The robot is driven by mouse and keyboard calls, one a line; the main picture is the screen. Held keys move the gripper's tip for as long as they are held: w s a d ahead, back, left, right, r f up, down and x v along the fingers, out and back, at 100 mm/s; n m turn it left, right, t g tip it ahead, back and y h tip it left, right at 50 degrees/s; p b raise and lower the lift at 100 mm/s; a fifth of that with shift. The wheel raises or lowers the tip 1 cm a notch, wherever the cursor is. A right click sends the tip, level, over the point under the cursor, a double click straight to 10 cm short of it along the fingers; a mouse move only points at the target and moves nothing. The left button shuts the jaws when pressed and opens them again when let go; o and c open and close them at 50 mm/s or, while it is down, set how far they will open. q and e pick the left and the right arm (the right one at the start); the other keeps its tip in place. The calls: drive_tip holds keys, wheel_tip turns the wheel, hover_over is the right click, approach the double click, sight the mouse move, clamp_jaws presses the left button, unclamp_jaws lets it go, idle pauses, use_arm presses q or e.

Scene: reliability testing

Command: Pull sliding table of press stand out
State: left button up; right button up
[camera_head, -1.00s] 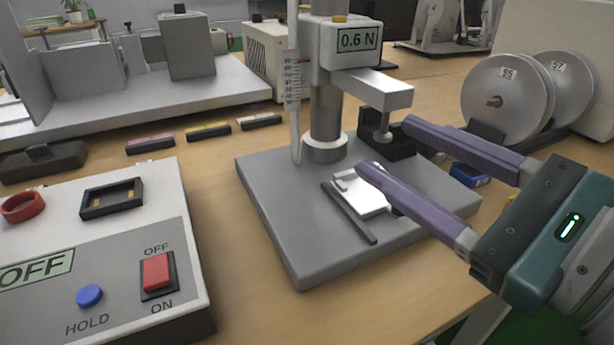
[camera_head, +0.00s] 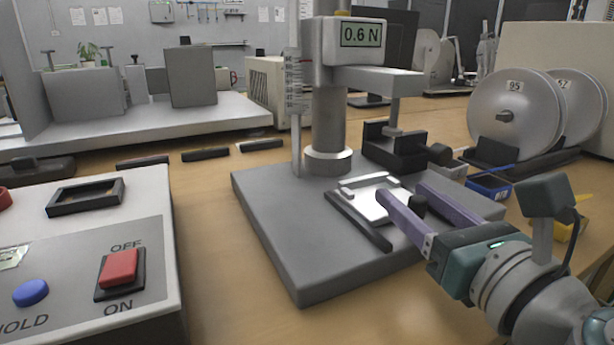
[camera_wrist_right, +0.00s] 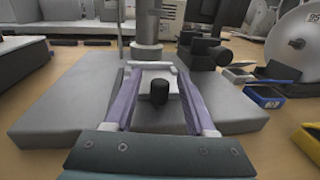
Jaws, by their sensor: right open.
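The press stand (camera_head: 268,230) has a grey base, a metal column and a gauge reading 0.6 N. Its white sliding table (camera_head: 370,208) lies on the base, with a dark bar along its left side. A black knob (camera_head: 418,204) is at the near end of the table, and the knob also shows in the right wrist view (camera_wrist_right: 159,91). My right gripper (camera_head: 403,191) is open, low over the base, its purple fingers on either side of the knob. In the wrist view gaps show between knob and fingers. My left gripper is not in view.
A control box (camera_head: 90,255) with a red switch stands at the left. Two round discs (camera_head: 508,112) on a holder and a small blue box (camera_head: 490,185) are to the right. A black block (camera_head: 394,150) sits behind the sliding table. Bare desk lies in front of the base.

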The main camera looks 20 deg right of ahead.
drive_tip(key=shift+w+d, duration=0.1)
drive_tip(key=shift+w, duration=1.1)
clamp_jaws()
idle(0.6)
